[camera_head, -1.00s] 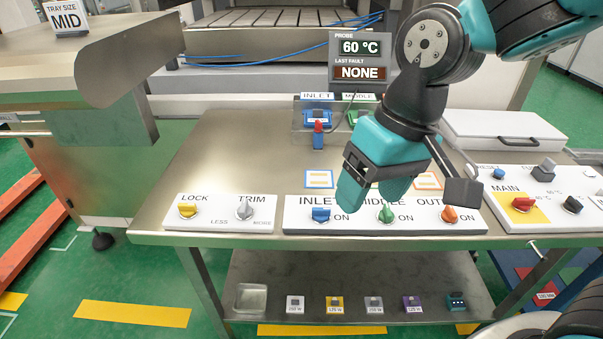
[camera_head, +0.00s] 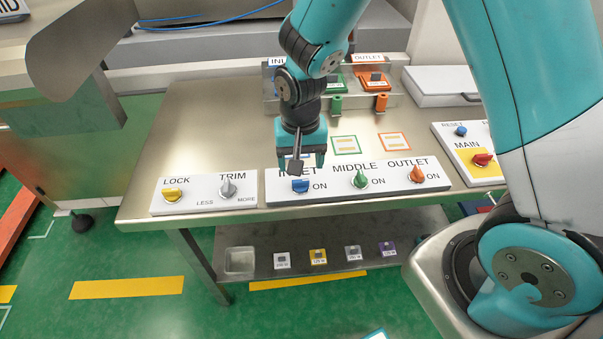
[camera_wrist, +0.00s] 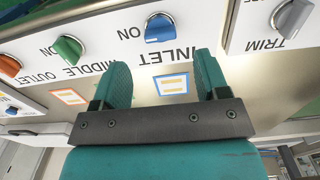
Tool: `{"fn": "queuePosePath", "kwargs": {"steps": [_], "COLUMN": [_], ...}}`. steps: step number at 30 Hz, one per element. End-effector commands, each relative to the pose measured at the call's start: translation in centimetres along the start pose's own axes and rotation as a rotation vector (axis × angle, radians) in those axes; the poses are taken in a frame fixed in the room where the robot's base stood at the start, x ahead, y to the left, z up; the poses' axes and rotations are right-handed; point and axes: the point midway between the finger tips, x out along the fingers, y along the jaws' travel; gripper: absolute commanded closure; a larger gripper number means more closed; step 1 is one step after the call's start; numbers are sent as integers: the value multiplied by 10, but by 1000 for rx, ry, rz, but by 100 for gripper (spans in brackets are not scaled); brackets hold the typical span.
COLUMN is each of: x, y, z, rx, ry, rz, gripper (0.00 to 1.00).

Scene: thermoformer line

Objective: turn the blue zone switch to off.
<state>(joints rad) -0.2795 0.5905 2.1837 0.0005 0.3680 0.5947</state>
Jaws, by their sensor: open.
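The blue zone switch (camera_head: 300,185) is a blue knob on the white panel labelled INLET, with ON printed to its right. It also shows in the wrist view (camera_wrist: 160,28), beyond the fingertips and between their lines. My gripper (camera_head: 301,160) is open and empty, with teal fingers above and just behind the blue knob. In the wrist view the open fingers (camera_wrist: 163,75) frame a blue-edged card mark on the table. The fingers look apart from the knob.
The green MIDDLE knob (camera_head: 361,178) and orange OUTLET knob (camera_head: 417,173) stand to the right on the same panel. The yellow LOCK knob (camera_head: 172,195) and grey TRIM knob (camera_head: 227,187) are on a panel to the left. The red MAIN switch (camera_head: 483,160) is far right.

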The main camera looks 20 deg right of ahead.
Motion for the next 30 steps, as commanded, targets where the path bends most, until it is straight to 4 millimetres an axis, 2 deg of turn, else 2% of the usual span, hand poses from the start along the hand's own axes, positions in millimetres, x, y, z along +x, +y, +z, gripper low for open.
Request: {"fn": "queuePosePath", "kwargs": {"steps": [3,9,14,22,28,30], "x": [24,51,60,61,61,61], "y": [0,0,-1,-1,0,5], "z": [1,1,0,0,0,-2], "rx": [-1,-2,-2,-1,-1,2], "ry": [-5,-2,-1,1,0,0], "rz": [3,1,0,-1,-1,0], "gripper": [32,32,32,32,78,81]}}
